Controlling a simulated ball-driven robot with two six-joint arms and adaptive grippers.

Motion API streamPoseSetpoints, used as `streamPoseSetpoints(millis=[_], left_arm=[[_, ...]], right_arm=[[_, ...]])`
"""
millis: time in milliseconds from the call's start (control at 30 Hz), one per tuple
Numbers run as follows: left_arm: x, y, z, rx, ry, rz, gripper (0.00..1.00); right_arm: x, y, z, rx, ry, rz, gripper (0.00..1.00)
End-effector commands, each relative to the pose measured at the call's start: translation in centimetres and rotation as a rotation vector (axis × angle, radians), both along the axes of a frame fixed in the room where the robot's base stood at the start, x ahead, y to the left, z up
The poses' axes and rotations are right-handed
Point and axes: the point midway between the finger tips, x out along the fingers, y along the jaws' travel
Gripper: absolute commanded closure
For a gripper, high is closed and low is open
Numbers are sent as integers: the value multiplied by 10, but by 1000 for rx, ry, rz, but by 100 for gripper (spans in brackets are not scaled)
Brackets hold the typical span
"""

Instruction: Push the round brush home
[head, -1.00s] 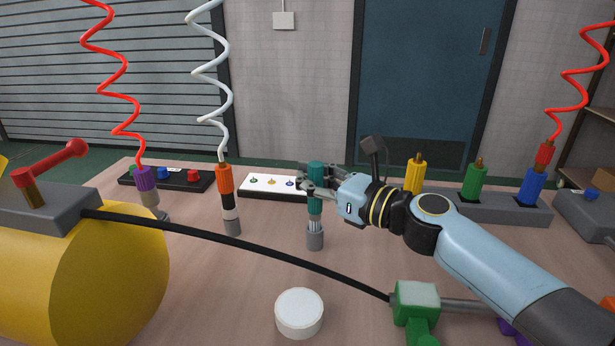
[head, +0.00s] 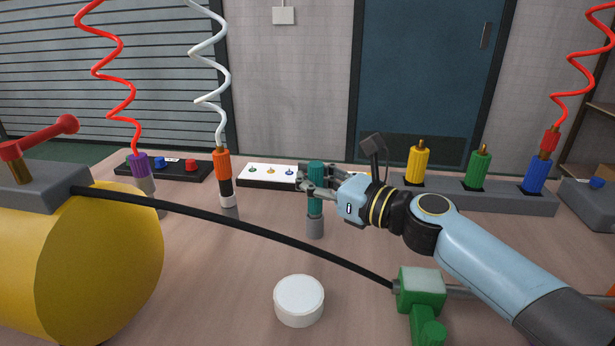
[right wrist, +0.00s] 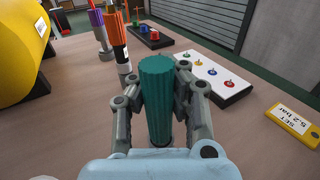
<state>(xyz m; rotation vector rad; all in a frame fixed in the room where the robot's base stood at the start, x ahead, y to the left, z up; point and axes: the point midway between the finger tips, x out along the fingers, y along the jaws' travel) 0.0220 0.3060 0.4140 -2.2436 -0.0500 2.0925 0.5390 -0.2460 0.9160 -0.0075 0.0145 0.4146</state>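The round brush (head: 316,176) has a ribbed teal handle and stands upright in a grey socket (head: 315,229) on the table. The handle's lower end meets the socket, and no bristles show between them. My right gripper (head: 311,184) is shut on the handle, with a finger on each side. In the right wrist view the handle (right wrist: 157,95) stands between my right fingers (right wrist: 157,105), and its lower end is largely hidden. My left gripper is not in view.
An orange-and-black tool (head: 223,170) and a purple tool (head: 140,165) stand to the left. A white button panel (head: 262,176) lies behind the brush. A white round cap (head: 299,300) sits in front. A black hose (head: 240,236) crosses from the yellow tank (head: 90,265) to a green valve (head: 421,290).

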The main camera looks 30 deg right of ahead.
Motion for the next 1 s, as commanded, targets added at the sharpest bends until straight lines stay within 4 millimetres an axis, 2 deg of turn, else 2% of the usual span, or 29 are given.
streamPoseSetpoints(millis=[467,733,1000], left_arm=[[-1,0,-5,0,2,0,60],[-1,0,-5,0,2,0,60],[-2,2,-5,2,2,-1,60]], right_arm=[[0,0,-6,0,0,0,100],[0,0,-6,1,0,0,68],[-1,0,-6,0,1,0,66]])
